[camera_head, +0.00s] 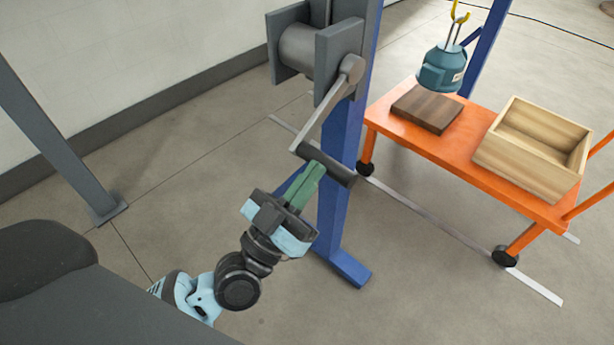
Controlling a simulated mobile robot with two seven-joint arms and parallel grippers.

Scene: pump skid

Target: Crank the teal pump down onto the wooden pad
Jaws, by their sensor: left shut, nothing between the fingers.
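The teal pump (441,68) hangs from a yellow hook (460,14) at the upper right. It is above the back part of the orange cart, and I cannot tell its exact height over it. The crank arm (330,108) slants down from the winch (306,50) to a dark handle grip (327,164). My left gripper (317,168) is shut and empty, its green fingers pointing up at the grip; I cannot tell whether they touch it. My right gripper is not in view.
The orange cart (408,136) also carries an open wooden crate (527,157) to the right of the pad. A blue post (340,150) with a floor foot (345,268) stands beside my gripper. A grey leg (55,140) stands at left. Floor between them is clear.

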